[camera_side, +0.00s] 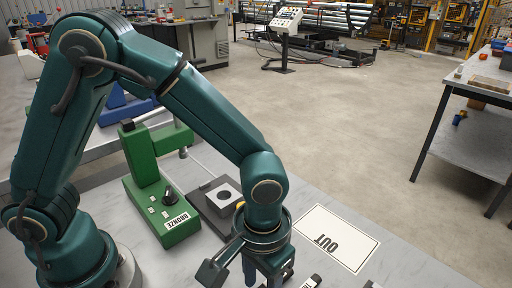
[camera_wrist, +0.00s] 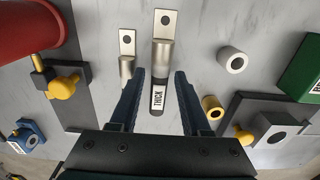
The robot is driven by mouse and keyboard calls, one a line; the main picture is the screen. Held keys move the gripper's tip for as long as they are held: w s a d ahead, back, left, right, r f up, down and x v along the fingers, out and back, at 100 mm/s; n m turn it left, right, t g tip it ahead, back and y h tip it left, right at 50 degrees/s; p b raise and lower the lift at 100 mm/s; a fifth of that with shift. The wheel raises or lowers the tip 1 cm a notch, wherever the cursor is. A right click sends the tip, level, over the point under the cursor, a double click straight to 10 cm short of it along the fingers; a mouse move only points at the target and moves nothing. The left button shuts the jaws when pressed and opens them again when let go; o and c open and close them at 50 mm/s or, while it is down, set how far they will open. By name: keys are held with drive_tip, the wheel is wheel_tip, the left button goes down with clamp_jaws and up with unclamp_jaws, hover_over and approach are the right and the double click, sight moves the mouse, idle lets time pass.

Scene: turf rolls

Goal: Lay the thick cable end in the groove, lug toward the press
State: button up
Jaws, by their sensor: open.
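The thick cable end (camera_wrist: 157,98) lies on the grey tabletop in the wrist view. It is black with a white THICK label, a silver barrel and a flat, holed lug (camera_wrist: 164,25) pointing to the top. My gripper (camera_wrist: 159,74) is open, with one finger on each side of the cable end; contact is not clear. My gripper (camera_side: 265,272) is low at the bottom of the side view, its tips cut off. A green press-like machine (camera_side: 160,200) labelled BRONZE stands left of it. I cannot make out the groove in either view.
A narrower silver lug (camera_wrist: 127,45) lies close left of the thick one. A silver ring (camera_wrist: 232,60) and a brass ring (camera_wrist: 212,107) lie to the right. A dark block with a yellow knob (camera_wrist: 62,86) stands left. The OUT sheet (camera_side: 338,238) is bare.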

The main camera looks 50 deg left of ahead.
drive_tip(key=shift+f, duration=0.65)
clamp_jaws()
drive_tip(key=shift+r, duration=0.1)
